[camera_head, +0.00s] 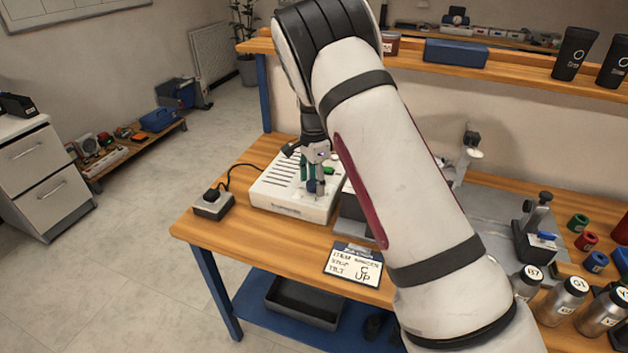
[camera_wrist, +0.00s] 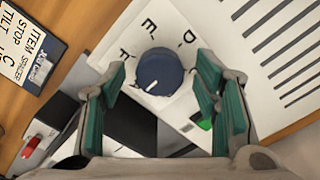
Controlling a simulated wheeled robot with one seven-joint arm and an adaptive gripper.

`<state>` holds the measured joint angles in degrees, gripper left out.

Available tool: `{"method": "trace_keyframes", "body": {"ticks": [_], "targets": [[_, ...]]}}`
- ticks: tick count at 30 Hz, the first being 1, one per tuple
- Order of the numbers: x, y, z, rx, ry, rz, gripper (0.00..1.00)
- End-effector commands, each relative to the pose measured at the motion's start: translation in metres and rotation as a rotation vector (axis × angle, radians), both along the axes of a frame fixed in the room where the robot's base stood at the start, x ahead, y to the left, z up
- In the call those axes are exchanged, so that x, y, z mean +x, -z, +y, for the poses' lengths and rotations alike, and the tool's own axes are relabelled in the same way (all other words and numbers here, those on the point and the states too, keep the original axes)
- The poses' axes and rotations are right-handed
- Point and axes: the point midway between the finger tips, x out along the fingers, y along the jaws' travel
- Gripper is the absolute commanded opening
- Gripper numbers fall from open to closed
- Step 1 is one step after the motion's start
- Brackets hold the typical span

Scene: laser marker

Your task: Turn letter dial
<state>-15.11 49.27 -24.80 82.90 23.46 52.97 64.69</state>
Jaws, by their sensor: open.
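The letter dial (camera_wrist: 160,72) is a round dark blue knob on the white control box (camera_head: 273,205). In the wrist view, letters including E and D are printed around it, and its short white mark points down and to the left. My gripper (camera_head: 312,187) is over the box. Its green-padded fingers are open on both sides of the dial, with small gaps visible. The order card (camera_head: 354,264) on the bench reads item spacer, stop C, tilt up. In the head view the fingers partly hide the dial.
A green button (camera_wrist: 205,124) is near the right finger. A small switch box (camera_head: 213,205) with a black cable stands left of the control box. Labelled bottles (camera_head: 566,299) and coloured rings (camera_head: 586,241) are at the bench's right. Bare wood lies in front of the control box.

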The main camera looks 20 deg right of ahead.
Motion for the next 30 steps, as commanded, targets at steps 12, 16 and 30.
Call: {"method": "trace_keyframes", "body": {"ticks": [12, 16, 30], "targets": [[-0.0001, -0.0001, 0.0, 0.0, 0.0, 0.0, 0.08], [0.0001, 0.0, -0.0001, 0.0, -0.01, 0.0, 0.08], [0.0008, 0.0011, -0.0002, 0.002, -0.269, -0.001, 0.08]]}}
